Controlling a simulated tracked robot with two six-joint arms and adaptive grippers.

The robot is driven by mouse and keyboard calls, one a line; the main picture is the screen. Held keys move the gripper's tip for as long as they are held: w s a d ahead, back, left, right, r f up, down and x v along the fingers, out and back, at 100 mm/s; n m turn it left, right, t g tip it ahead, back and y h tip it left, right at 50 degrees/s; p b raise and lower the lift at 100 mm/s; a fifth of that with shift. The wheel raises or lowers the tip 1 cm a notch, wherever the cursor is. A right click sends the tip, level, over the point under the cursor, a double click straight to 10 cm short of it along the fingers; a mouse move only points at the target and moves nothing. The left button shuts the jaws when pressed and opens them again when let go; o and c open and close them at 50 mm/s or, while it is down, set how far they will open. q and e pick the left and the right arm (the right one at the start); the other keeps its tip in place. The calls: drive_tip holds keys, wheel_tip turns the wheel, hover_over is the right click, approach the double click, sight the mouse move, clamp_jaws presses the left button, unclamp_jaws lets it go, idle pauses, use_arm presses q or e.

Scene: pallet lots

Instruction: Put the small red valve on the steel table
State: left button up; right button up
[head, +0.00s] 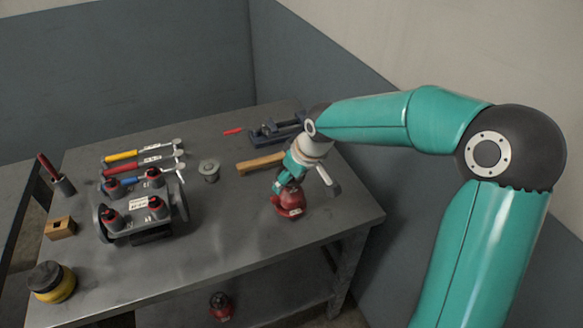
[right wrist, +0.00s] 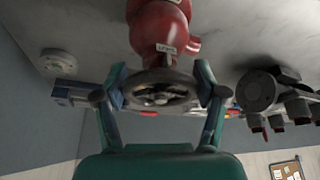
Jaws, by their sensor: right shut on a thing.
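The small red valve (head: 288,202) is at the right part of the steel table (head: 225,255), upright in the head view. My right gripper (head: 284,183) is above it, pointing down, shut on its dark handwheel. In the right wrist view, which looks upside down, the handwheel (right wrist: 160,92) sits between the two fingers and the red body (right wrist: 160,25) lies beyond it. The valve's base is cut off there, so I cannot tell for sure whether it touches the table. My left gripper is not in view.
A grey flanged holder (head: 146,228) with several red-capped pieces stands left. Tools, a wooden handle (head: 262,162) and a blue vise (head: 272,133) lie behind. A yellow jar (head: 52,286) stands front left. A red thing with a dark top (head: 221,308) is below the tabletop. The front middle is clear.

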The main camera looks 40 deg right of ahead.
drive_tip(key=shift+f, duration=0.45)
drive_tip(key=o, duration=1.8)
drive_tip(key=shift+f, duration=0.1)
drive_tip(key=v, duration=1.2)
